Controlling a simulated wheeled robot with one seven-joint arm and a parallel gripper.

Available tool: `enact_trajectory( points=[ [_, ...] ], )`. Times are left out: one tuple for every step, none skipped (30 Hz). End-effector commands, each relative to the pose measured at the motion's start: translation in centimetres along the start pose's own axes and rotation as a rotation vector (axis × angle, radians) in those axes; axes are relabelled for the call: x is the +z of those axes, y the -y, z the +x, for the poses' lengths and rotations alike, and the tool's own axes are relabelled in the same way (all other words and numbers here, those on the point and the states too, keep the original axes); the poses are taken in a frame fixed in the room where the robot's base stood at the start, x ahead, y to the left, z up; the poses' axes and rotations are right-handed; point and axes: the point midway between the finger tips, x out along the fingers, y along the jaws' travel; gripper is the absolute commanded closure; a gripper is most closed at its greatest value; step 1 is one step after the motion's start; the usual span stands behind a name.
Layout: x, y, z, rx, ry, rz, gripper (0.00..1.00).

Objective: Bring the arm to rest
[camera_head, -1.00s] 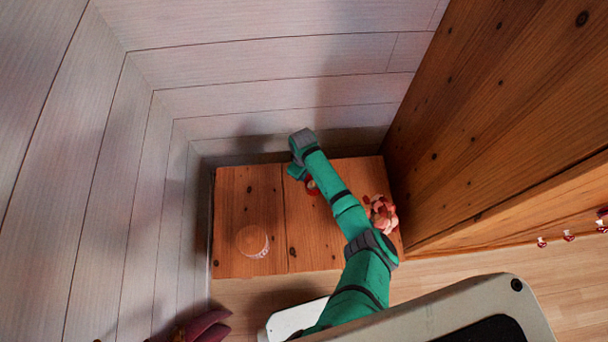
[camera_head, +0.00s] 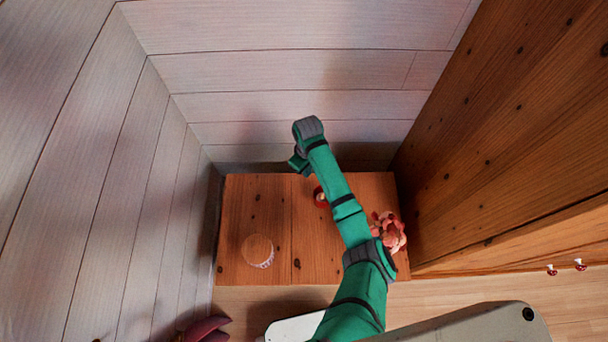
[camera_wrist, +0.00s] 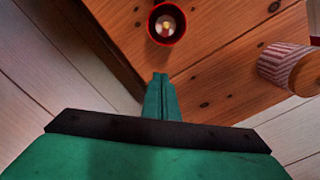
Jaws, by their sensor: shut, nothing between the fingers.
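My green arm reaches over a wooden cabinet top (camera_head: 240,210) in the head view, its wrist near the far edge by the wall. My gripper (camera_wrist: 161,80) shows in the wrist view with its two green fingers together and nothing between them. A red round cup-like thing (camera_wrist: 166,24) with a pale inside stands on the wood just past the fingertips, apart from them. It also shows partly behind my arm in the head view (camera_head: 320,197). In the head view the gripper's fingers are mostly hidden by the wrist.
A round jar with a wooden-looking lid (camera_head: 257,250) stands on the left of the cabinet top; it shows in the wrist view (camera_wrist: 288,68). A red and pink cluster (camera_head: 390,232) sits at the right, close to my arm. Plank walls and a tall wooden panel (camera_head: 500,150) close in the space.

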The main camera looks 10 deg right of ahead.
Motion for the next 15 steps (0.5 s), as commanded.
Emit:
enact_trajectory(
  points=[
    [-0.2,0.2,-0.3,0.001,-0.002,-0.005,1.00],
    [-0.3,0.2,-0.5,0.001,-0.002,-0.006,1.00],
    [-0.4,0.3,-0.6,0.001,-0.001,-0.008,1.00],
    [-0.4,0.4,-0.7,0.000,-0.001,-0.010,1.00],
    [-0.5,0.5,-0.7,0.000,0.000,-0.011,1.00],
    [-0.5,0.5,-0.7,0.000,0.000,-0.012,1.00],
    [-0.6,0.5,-0.7,0.000,0.000,-0.013,1.00],
    [-0.6,0.6,-0.7,0.000,0.000,-0.014,1.00],
    [-0.6,0.6,-0.7,0.000,0.000,-0.014,1.00],
    [-0.6,0.6,-0.7,0.000,0.000,-0.015,1.00],
    [-0.7,0.7,-0.7,0.000,-0.002,-0.015,1.00],
    [-1.0,0.9,-0.7,-0.001,-0.009,-0.016,1.00],
    [-1.3,1.3,-0.6,-0.003,-0.019,-0.016,1.00],
    [-1.9,1.8,-0.5,-0.005,-0.032,-0.017,1.00],
    [-2.8,2.6,-0.4,-0.008,-0.058,-0.017,1.00]
  ],
)
